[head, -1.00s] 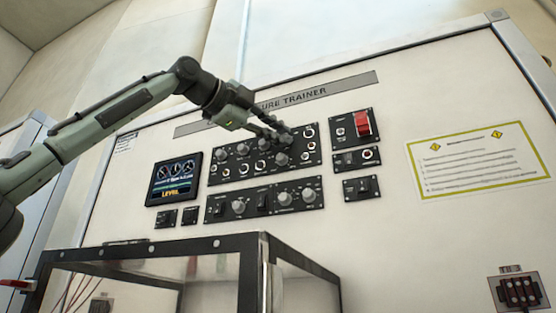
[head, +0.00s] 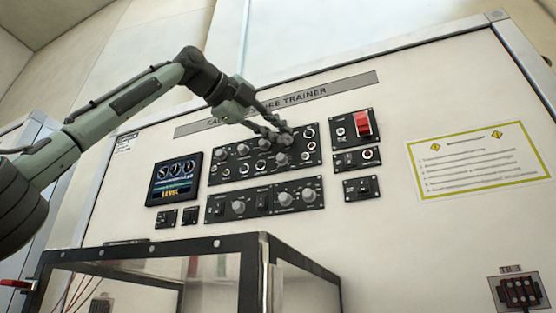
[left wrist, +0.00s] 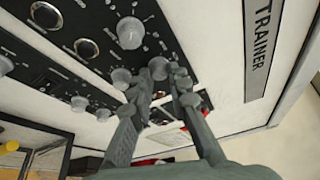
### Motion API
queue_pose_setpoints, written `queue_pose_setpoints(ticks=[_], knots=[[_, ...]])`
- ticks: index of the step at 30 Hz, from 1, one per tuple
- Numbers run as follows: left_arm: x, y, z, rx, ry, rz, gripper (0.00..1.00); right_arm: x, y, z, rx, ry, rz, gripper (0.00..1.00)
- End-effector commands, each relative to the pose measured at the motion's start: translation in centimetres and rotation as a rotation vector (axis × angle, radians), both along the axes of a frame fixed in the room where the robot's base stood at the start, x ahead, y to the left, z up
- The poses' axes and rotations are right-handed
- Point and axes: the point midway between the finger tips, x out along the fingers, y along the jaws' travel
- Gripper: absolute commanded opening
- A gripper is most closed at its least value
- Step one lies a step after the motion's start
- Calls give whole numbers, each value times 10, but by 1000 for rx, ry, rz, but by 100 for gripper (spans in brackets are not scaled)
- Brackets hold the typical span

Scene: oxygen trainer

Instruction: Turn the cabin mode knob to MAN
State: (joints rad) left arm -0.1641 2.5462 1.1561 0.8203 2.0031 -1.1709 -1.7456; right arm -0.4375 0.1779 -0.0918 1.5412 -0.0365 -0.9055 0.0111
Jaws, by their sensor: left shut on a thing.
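My left gripper (head: 284,135) reaches in from the left to the upper knob panel (head: 226,173) of the trainer. Its fingers are shut on a grey round knob (left wrist: 158,66) in the upper right part of that panel, which I take for the cabin mode knob. In the left wrist view, the two fingers (left wrist: 163,82) sit on either side of this knob. The fingers hide its pointer and labels, so its setting cannot be read. My right gripper is not in view.
Another grey knob (head: 281,159) sits just below the gripped one. A lower panel (head: 222,209) carries more knobs and switches. A small screen (head: 174,179) is at left, a red guarded switch (head: 362,124) at right. A black-framed clear box (head: 252,262) stands in front below.

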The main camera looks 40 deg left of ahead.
Motion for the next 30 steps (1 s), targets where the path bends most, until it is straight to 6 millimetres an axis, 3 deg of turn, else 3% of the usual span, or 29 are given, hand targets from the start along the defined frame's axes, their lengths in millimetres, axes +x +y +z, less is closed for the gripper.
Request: queue_pose_setpoints(ticks=[1,6,17,30], knots=[[0,1,1,1,-2,2,19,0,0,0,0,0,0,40],[0,1,0,0,-2,2,38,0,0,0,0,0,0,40],[-7,2,2,-1,-3,0,38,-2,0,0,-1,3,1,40],[-90,14,9,-1,-4,1,38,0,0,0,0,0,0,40]])
